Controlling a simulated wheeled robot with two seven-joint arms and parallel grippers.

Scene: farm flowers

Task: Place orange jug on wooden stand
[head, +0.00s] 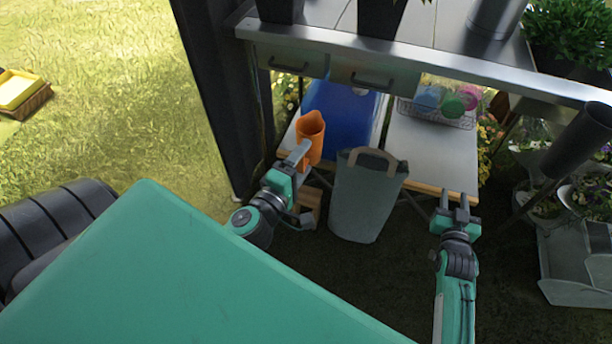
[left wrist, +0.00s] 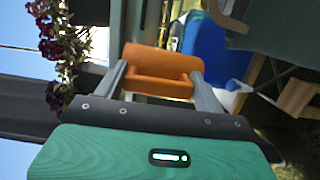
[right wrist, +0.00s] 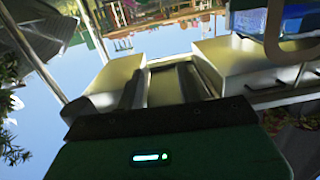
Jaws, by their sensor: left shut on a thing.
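The orange jug (head: 311,139) is held upright in my left gripper (head: 301,155), in front of the low white-topped table. In the left wrist view the jug (left wrist: 160,66) lies between the two fingers, which are shut on it. A small wooden piece (head: 309,203), perhaps the wooden stand, is low behind my left wrist and partly hidden. A wooden slatted piece also shows at the right of the left wrist view (left wrist: 299,97). My right gripper (head: 454,200) is empty, with its fingers apart, near the table's front right edge.
A grey-green bag with handles (head: 365,200) stands between my grippers. A blue board or bin (head: 343,112) and a wire basket of coloured items (head: 445,110) are on the low table (head: 430,155). A metal counter (head: 400,55) overhangs it. Planters (head: 575,260) stand at right.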

